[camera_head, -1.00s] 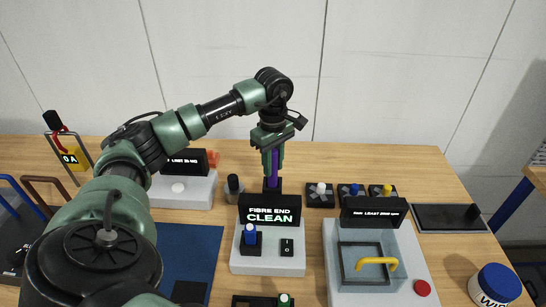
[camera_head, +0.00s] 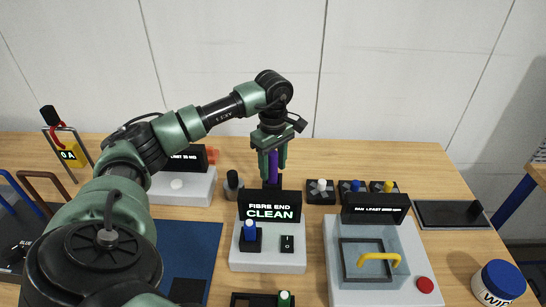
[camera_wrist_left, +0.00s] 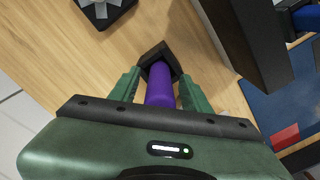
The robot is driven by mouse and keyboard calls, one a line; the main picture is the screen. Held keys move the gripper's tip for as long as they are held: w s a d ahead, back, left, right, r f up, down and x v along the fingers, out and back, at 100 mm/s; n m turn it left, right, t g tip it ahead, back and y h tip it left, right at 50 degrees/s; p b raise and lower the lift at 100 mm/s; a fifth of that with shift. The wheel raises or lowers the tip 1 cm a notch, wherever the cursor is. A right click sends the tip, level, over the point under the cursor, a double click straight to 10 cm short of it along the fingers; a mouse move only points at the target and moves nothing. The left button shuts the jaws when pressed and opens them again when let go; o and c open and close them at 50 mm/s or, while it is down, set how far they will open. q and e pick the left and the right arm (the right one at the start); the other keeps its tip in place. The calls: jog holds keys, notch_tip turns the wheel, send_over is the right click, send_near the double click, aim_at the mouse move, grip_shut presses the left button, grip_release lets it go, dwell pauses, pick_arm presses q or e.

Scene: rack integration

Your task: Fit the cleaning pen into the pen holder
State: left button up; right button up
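The purple cleaning pen (camera_head: 273,166) stands upright with its lower end in the black pen holder (camera_head: 272,184), behind the fibre end unit. In the left wrist view the pen (camera_wrist_left: 160,86) runs into the holder's opening, and the holder's rim (camera_wrist_left: 153,52) surrounds its end. My left gripper (camera_head: 272,168) is open, with one finger on each side of the pen. In the left wrist view the fingers of the left gripper (camera_wrist_left: 161,92) show gaps to the pen. The holder's lower part is hidden behind the display. My right gripper is not in view.
The fibre end unit (camera_head: 268,259) with its "CLEAN" display stands in front of the holder. A dark bottle (camera_head: 233,186) stands just left. Small black blocks with coloured caps (camera_head: 320,191) are to the right. A grey unit with a yellow handle (camera_head: 388,291) stands front right.

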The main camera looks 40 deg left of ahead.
aim_at(273, 153)
pick_arm(q)
jog(key=shift+r, duration=0.1)
notch_tip(273, 153, up, 7)
jog(key=shift+b, duration=0.85)
jog(key=shift+r, duration=0.35)
